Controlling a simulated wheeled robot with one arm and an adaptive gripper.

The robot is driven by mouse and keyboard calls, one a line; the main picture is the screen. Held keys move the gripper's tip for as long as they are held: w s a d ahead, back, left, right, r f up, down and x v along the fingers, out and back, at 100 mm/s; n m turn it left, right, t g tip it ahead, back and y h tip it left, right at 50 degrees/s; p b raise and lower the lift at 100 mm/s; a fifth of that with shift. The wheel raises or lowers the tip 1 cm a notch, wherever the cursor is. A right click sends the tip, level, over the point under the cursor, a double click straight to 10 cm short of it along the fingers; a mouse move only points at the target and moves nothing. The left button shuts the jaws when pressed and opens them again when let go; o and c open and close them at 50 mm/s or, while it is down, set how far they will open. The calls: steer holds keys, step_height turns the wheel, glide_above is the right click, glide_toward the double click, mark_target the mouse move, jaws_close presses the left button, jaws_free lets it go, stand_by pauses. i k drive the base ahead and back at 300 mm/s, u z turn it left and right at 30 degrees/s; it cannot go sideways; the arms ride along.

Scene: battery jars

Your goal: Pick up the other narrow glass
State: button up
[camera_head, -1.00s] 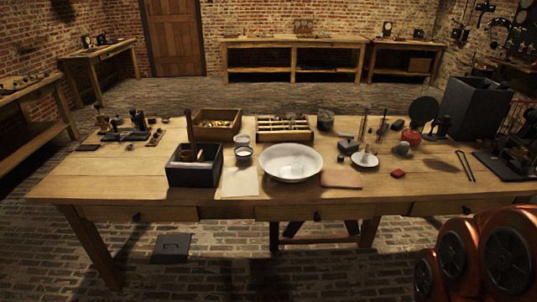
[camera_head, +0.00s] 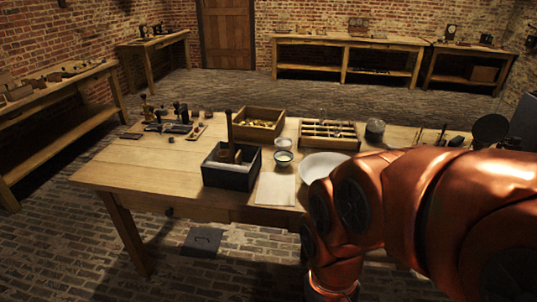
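Two small round vessels stand on the wooden table (camera_head: 130,165) between the black box and the white basin. One is a glass-like cup (camera_head: 284,158) with a pale rim. The other, a similar small vessel (camera_head: 284,143), stands just behind it. I cannot tell for sure which of them is the narrow glass. My copper-coloured arm fills the lower right and covers the right part of the table. My gripper is not visible in this view.
A black open box (camera_head: 230,177) with an upright dark handle stands left of the vessels. A white cloth (camera_head: 276,189) lies in front of them. A white basin (camera_head: 322,165) is partly hidden by my arm. Behind are a wooden box of brass parts (camera_head: 258,123) and a divided tray (camera_head: 328,143).

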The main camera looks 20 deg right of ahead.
mark_target(308, 154)
steer(key=u, duration=0.1)
steer(key=i, duration=0.9)
steer(key=z, duration=0.25)
